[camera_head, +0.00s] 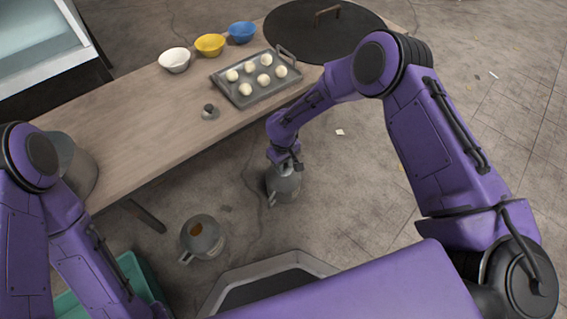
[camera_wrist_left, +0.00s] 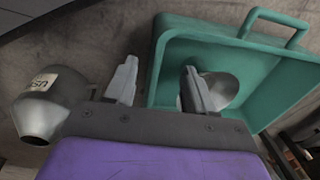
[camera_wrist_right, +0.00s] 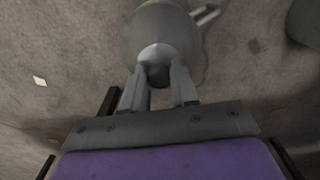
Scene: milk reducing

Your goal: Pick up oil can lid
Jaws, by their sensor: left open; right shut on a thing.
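A grey metal can with a side handle (camera_head: 283,188) stands on the floor beside the table. My right gripper (camera_head: 285,163) comes down on its top. In the right wrist view its fingers (camera_wrist_right: 158,88) are shut on the dark knob of a pale grey lid (camera_wrist_right: 157,52), above the can's rounded body (camera_wrist_right: 158,25). Whether the lid is seated or lifted I cannot tell. A second grey can (camera_head: 203,236) stands open with orange inside. A small knobbed lid (camera_head: 209,112) lies on the table. My left gripper (camera_wrist_left: 160,82) is open and empty.
The wooden table (camera_head: 150,125) bears a tray (camera_head: 245,103) of dough balls, white (camera_head: 174,60), yellow (camera_head: 209,45) and blue (camera_head: 242,32) bowls. A large dark round lid (camera_head: 300,40) is beyond. A teal crate (camera_wrist_left: 170,45) is close to my left gripper.

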